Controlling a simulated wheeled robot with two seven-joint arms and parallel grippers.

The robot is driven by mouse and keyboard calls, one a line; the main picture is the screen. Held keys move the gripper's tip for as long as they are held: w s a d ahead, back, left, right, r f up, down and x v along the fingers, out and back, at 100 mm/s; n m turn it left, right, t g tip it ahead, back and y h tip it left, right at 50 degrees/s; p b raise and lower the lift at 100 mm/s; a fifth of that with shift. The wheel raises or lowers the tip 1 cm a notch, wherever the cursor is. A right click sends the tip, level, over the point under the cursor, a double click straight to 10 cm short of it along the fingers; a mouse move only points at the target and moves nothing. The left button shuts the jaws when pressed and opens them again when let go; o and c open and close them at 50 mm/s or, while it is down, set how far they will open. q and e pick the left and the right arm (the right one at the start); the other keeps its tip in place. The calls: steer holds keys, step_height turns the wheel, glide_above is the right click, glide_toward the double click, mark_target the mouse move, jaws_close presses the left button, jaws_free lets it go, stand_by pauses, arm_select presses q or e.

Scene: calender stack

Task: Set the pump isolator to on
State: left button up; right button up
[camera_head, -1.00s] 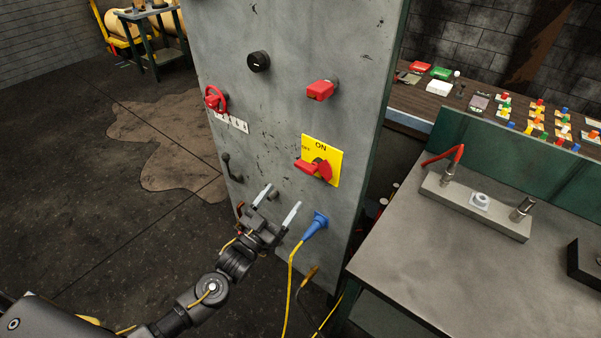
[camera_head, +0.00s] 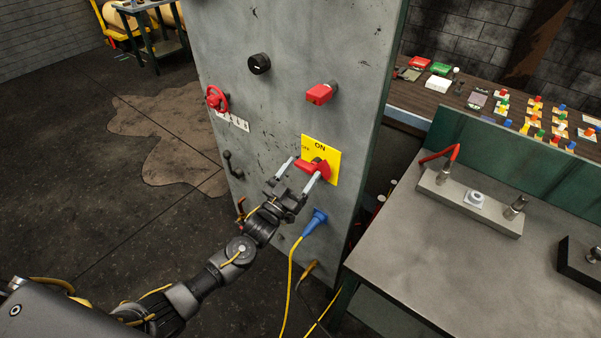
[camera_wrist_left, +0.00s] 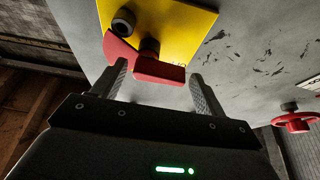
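The pump isolator is a red rotary handle (camera_head: 312,167) on a yellow plate (camera_head: 335,170) marked ON at the top and OFF at the left. The handle's grip points left, toward the OFF mark. My left gripper (camera_head: 298,171) is open, with its two fingers reaching up to the handle. In the left wrist view the red handle (camera_wrist_left: 158,71) lies between and just beyond the open fingertips (camera_wrist_left: 158,80). I cannot tell whether either finger touches it. My right gripper is not in view.
The grey panel (camera_head: 270,110) also carries a black knob (camera_head: 259,64), a red handle (camera_head: 320,93), a red wheel (camera_head: 216,99) and a blue plug (camera_head: 315,222) with a yellow cable below the isolator. A grey workbench (camera_head: 430,265) stands at the right.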

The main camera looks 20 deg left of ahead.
arm_select(q)
steer(key=c, duration=0.8)
steer(key=shift+m, duration=0.4)
steer(key=m+h, duration=0.1)
steer(key=m, duration=0.1)
steer(key=m+g+h+b, duration=0.1)
steer(key=shift+a+r+m, duration=0.15)
steer(key=shift+r+m, duration=0.05)
steer(key=shift+m, duration=0.2)
steer(key=m, duration=0.1)
steer(key=m+g+h, duration=0.1)
steer(key=m, duration=0.2)
steer(key=shift+r+g, duration=0.25)
steer(key=shift+g, duration=0.15)
steer(key=m+g, duration=0.1)
steer(key=m, duration=0.1)
steer(key=m+g+h, duration=0.1)
steer(key=m, duration=0.2)
steer(key=r+m+g+h, duration=0.1)
steer(key=m, duration=0.2)
steer(key=shift+b, duration=0.35)
steer(key=m, duration=0.2)
steer(key=m+g, duration=0.1)
steer(key=d+m+g, duration=0.1)
steer(key=m, duration=0.1)
steer(key=shift+s+r+m+y, duration=0.15)
steer(key=shift+r+m+y, duration=0.15)
steer(key=shift+r+y, duration=0.1)
